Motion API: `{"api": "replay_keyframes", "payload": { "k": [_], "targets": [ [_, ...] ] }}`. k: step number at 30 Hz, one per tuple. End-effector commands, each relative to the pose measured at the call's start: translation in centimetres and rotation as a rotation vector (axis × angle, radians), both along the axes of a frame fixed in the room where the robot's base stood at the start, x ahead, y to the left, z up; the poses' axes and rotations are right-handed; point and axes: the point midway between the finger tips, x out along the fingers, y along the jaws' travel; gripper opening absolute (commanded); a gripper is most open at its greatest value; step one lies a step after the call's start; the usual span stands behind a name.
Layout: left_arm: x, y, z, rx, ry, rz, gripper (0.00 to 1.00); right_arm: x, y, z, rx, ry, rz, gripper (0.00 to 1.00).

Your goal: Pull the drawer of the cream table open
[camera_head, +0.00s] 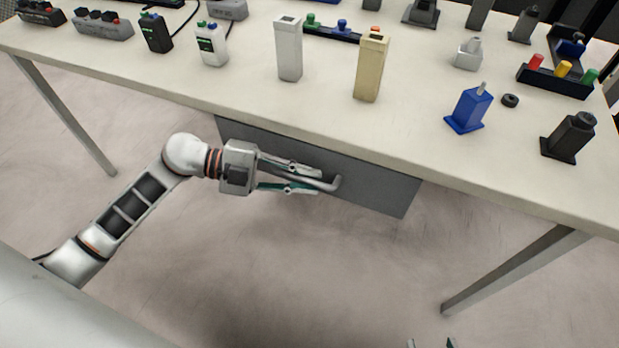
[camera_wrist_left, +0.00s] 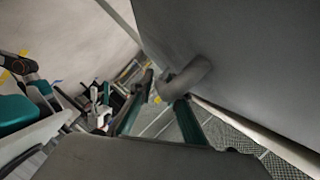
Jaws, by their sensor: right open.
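The cream table (camera_head: 235,80) stands across the head view. Its grey drawer front (camera_head: 385,190) hangs under the near edge and looks closed. A grey bar handle (camera_head: 336,183) sticks out from it and also shows in the left wrist view (camera_wrist_left: 188,77). My left gripper (camera_head: 318,180) is at the handle, with one finger on each side of the bar. The frames do not show whether both fingers press on it. My right gripper (camera_head: 431,343) shows only its fingertips at the bottom edge, apart and empty, away from the drawer.
On the tabletop stand a white block (camera_head: 289,50), a tan block (camera_head: 371,68), a blue block (camera_head: 469,108), a dark block (camera_head: 568,137) and several small devices. Table legs (camera_head: 515,270) stand at both sides. The floor in front of the drawer is clear.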

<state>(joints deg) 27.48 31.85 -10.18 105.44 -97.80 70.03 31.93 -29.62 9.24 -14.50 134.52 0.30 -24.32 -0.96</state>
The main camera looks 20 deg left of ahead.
Motion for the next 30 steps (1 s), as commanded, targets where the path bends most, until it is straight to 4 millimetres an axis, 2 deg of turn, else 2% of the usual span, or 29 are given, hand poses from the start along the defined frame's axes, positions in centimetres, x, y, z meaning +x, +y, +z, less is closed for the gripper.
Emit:
{"api": "replay_keyframes", "payload": {
  "k": [10, 11, 12, 13, 20, 26, 30],
  "targets": [
    [0.2, -0.6, -0.1, 0.001, 0.000, 0.001, 0.16, 0.5, 0.2, 0.5, 0.008, -0.013, -0.002, 0.46],
    [0.2, -0.6, -0.1, 0.001, 0.000, 0.001, 0.14, 0.5, 0.2, 0.5, 0.008, -0.013, -0.002, 0.46],
    [0.2, -0.6, -0.1, 0.001, 0.000, 0.001, 0.03, 0.5, 0.2, 0.5, 0.008, -0.013, -0.002, 0.46],
    [0.2, -0.6, -0.1, 0.001, 0.000, 0.001, 0.00, 0.5, 0.2, 0.4, 0.008, -0.013, -0.002, 0.46],
    [0.1, -0.6, 0.0, 0.000, -0.001, 0.000, 0.00, 0.6, 0.2, 0.5, 0.008, -0.013, -0.002, 0.46],
    [-1.2, -0.5, 0.3, 0.000, -0.004, 0.000, 0.00, 1.0, 0.0, 1.4, -0.004, -0.030, -0.002, 0.46],
    [-3.3, -0.4, 0.5, 0.004, -0.005, 0.000, 0.00, 0.8, -0.9, 1.2, -0.037, -0.019, -0.002, 0.46]
  ]
}}
